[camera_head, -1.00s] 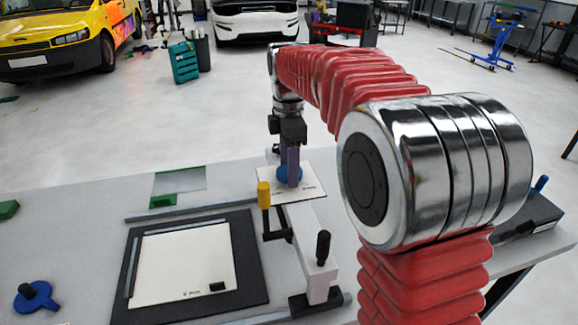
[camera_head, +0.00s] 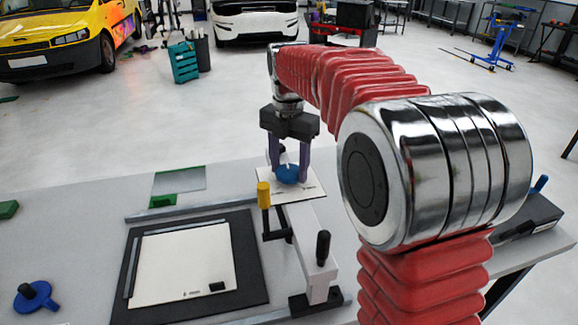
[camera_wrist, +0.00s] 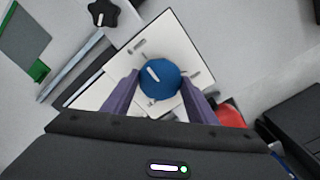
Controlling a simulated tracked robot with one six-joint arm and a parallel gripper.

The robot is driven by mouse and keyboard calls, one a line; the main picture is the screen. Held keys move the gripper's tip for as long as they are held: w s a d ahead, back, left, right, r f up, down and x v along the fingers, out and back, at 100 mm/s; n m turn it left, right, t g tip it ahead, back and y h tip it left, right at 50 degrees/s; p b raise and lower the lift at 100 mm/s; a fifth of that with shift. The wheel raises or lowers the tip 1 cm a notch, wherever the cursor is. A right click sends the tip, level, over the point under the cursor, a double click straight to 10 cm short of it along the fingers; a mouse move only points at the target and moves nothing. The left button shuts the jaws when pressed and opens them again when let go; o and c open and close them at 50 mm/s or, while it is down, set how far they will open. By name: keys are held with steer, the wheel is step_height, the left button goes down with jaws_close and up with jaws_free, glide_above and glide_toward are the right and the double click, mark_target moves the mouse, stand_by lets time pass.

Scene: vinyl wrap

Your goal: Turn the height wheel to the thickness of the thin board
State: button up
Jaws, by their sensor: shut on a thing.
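The blue height wheel (camera_head: 288,173) sits on a white plate (camera_head: 314,190) with small dark marks, at the far end of a pale beam. In the wrist view the wheel (camera_wrist: 160,82) is round and carries a white pointer line slanting from upper left to lower right. My gripper (camera_head: 289,165) points down over it, one purple finger on each side, shut on the wheel. In the wrist view my gripper (camera_wrist: 160,92) has its fingers at the wheel's left and right sides. A pale flat board (camera_head: 185,262) lies on a black mat (camera_head: 255,275); I cannot tell whether it is the thin board.
A yellow-topped post (camera_head: 264,194) and a black-handled post (camera_head: 323,247) stand by the beam. A grey bar (camera_head: 175,211) lies behind the mat. A blue knob (camera_head: 37,297) lies at left, and a grey sheet with green edges (camera_head: 180,180) lies behind. A black box (camera_head: 525,222) is at right.

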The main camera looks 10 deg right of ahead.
mark_target(289, 170)
steer(key=shift+w+d, duration=0.1)
stand_by(0.4)
steer(key=o, duration=1.1)
steer(key=shift+c, duration=0.2)
step_height(289, 170, up, 14)
steer(key=shift+f, duration=0.15)
